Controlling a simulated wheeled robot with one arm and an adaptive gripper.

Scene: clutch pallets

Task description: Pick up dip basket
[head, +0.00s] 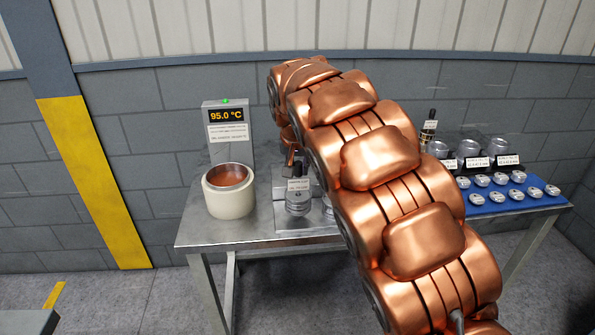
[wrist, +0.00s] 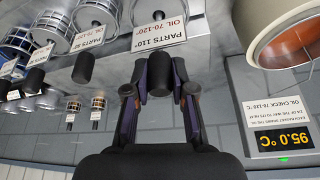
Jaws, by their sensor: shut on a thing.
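A dip basket (head: 298,200) with a small label stands on the metal table, just left of my copper arm in the head view. In the wrist view, seen upside down, my gripper (wrist: 160,88) is shut on the black handle (wrist: 160,72) of a dip basket. The label (wrist: 158,32) beside that handle reads "PARTS 110°" and "OIL 70-120°". The basket's body is mostly cut off at the top edge of that view. I cannot tell whether it is touching the table. In the head view my arm hides most of the gripper area.
A cream pot (head: 230,203) with a copper-coloured inside stands left on the table, before a display (head: 226,117) reading 95.0 °C. More labelled baskets (wrist: 95,14) with black handles stand alongside. A blue mat (head: 476,209) with several metal parts lies at right.

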